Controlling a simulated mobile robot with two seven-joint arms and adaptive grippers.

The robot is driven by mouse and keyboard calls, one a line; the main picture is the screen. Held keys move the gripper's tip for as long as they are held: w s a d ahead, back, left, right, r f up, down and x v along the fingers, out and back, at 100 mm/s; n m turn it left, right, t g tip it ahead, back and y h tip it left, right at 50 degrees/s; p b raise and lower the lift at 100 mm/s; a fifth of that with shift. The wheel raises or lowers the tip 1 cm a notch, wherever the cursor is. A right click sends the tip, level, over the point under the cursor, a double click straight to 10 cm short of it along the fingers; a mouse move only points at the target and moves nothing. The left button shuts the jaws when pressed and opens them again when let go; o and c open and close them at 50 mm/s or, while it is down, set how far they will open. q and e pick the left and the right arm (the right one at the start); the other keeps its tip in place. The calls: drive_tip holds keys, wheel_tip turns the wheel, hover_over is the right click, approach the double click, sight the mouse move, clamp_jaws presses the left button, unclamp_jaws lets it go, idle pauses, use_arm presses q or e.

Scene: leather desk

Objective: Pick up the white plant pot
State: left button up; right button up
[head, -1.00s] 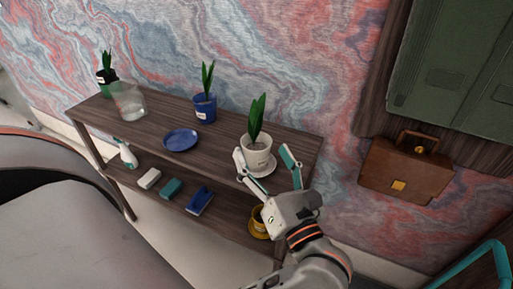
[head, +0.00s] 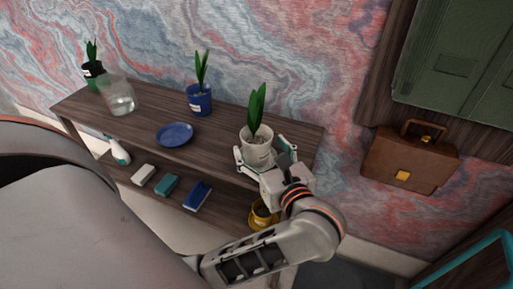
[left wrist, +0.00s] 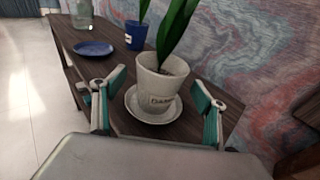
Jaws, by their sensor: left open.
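The white plant pot (head: 257,150) holds a green leafy plant and stands upright near the right end of the wooden shelf's top. My right gripper is not in view.
The wooden shelf (head: 225,145) also holds a blue pot (head: 200,102), a blue plate (head: 175,134), a glass jar (head: 119,97) and a dark green pot (head: 93,70). A yellow pot (head: 262,217) is on the lower level. A brown briefcase (head: 408,159) is at the right.

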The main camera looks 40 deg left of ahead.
use_arm(q)
drive_tip(key=shift+x, duration=1.05)
drive_tip(key=shift+d, duration=0.1)
drive_tip(key=c, duration=1.6)
